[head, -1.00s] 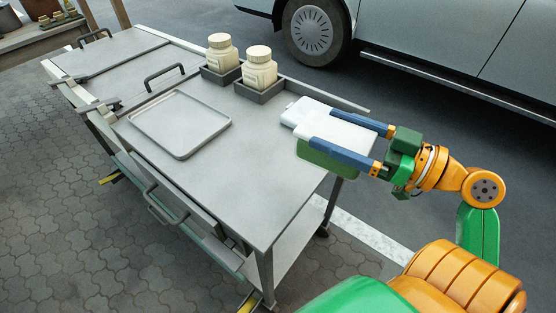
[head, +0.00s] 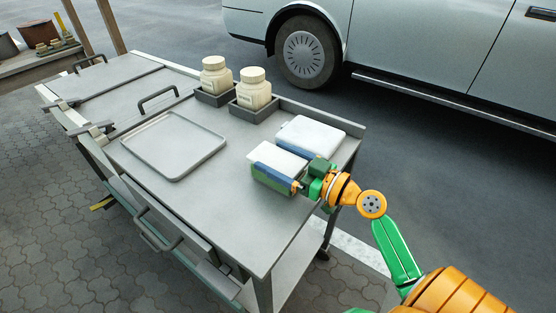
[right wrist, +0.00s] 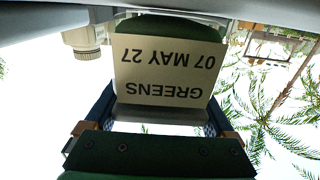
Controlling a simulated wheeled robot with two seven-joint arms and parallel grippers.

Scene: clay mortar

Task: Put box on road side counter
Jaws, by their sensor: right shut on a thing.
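The road side counter (head: 225,200) is a grey metal cart top beside the road. My right gripper (head: 266,155) is shut on a green box with a white lid (head: 277,160), one blue finger along its near side. The box is over the counter's right part; I cannot tell if it touches the top. In the right wrist view, the box's label (right wrist: 165,70) reads "GREENS 07 MAY 27" upside down between the fingers. A second white-lidded box (head: 312,134) is on the counter just behind the held one. My left gripper is not in view.
A flat grey tray (head: 173,146) lies left of the held box. Two cream jars (head: 215,76) (head: 253,88) stand in dark holders at the counter's back edge. A silver car (head: 420,55) is behind. The counter's front middle is clear.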

